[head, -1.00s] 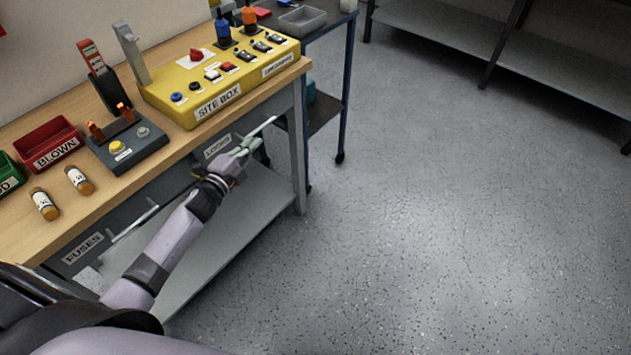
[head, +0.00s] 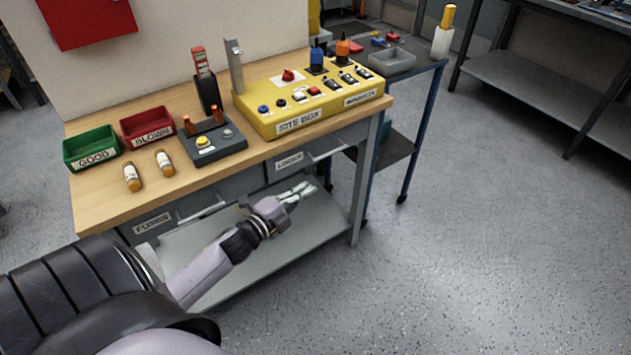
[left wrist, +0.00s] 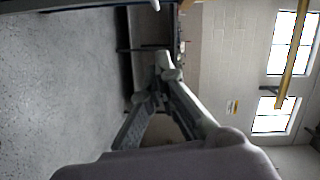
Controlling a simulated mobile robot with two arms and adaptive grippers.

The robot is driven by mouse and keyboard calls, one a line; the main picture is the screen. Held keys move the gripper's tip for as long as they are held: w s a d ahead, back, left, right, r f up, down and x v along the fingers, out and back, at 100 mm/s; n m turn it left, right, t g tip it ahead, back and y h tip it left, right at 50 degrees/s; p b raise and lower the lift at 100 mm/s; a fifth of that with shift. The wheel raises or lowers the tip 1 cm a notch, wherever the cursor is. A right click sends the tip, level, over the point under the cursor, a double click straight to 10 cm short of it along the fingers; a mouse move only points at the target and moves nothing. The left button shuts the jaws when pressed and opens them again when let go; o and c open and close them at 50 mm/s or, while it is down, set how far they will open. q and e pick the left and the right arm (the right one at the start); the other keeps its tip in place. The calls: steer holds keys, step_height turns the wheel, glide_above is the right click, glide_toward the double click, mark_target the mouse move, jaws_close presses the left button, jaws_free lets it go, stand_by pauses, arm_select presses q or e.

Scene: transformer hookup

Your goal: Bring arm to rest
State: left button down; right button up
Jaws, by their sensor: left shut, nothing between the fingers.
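My left gripper (head: 301,192) is in front of the workbench in the head view, below the tabletop edge and near the drawer labelled for locks (head: 290,162). Its fingers are together with nothing between them, and they look apart from the drawer handle. The left wrist view also shows the left gripper (left wrist: 163,66) with its fingertips meeting. My left arm reaches in from the lower left of the head view. My right gripper is in neither view.
The wooden workbench (head: 110,210) carries a yellow site box (head: 300,112), a grey fuse tester (head: 213,146), green (head: 92,148) and red (head: 148,128) bins and two fuses. A blue-framed cart (head: 432,110) stands right of it. The floor at right is clear.

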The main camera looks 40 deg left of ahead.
arm_select(q)
steer(key=shift+s, duration=0.2)
steer(key=s+d+f+n+g+y+p, duration=0.1)
steer(key=s+f+n+g, duration=0.3)
steer(key=f, duration=0.6)
steer(key=s+f+n+g+y, duration=0.1)
steer(key=s+f+n, duration=0.1)
steer(key=s+f, duration=0.6)
steer(key=s+d+f+n+g+y+p, duration=0.1)
steer(key=s+f+n+g, duration=0.2)
steer(key=f, duration=0.9)
steer(key=s+d+f+n+g, duration=0.2)
steer(key=s+d+f, duration=0.2)
steer(key=s, duration=0.5)
steer(key=s+d+f+n+g+p, duration=0.1)
steer(key=s+d+f+n+g, duration=0.1)
steer(key=s+f, duration=0.3)
steer(key=s+d+f+n+g+h, duration=0.1)
steer(key=s+d+f+g, duration=0.3)
steer(key=s, duration=0.9)
steer(key=shift+s+d+f+n, duration=0.35)
steer(key=shift+d+f+n, duration=0.05)
steer(key=shift+d, duration=0.45)
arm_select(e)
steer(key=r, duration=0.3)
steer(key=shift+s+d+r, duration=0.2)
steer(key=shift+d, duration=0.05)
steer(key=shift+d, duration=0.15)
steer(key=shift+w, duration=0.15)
